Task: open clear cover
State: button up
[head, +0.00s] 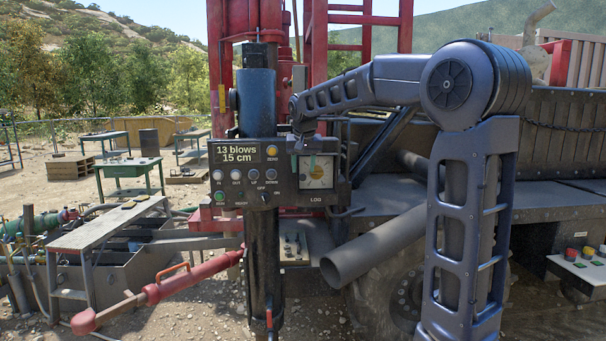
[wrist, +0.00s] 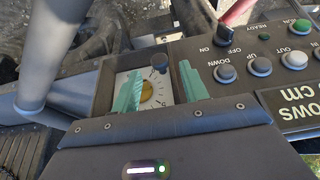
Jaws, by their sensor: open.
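The log recorder window, with its clear cover (head: 317,180), is at the right end of the dark control panel above the word LOG. A pale dial with a yellow centre shows behind it, also in the wrist view (wrist: 149,99). The clear pane itself is hard to make out; it looks closed, but I cannot be sure. A small dark round knob (wrist: 159,62) stands at the window's edge. My gripper (wrist: 160,88) is open, with its two green fingers over the window, one to each side of the knob. In the head view my gripper (head: 313,158) hangs in front of the window.
The control panel (head: 232,172) has several buttons and a switch, plus a display reading 13 blows, 15 cm. The buttons lie close to the right finger in the wrist view. A grey pipe (head: 375,246) slants below right of the panel.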

aim_at(303, 175)
jog(key=shift+x, duration=1.55)
grip_shut()
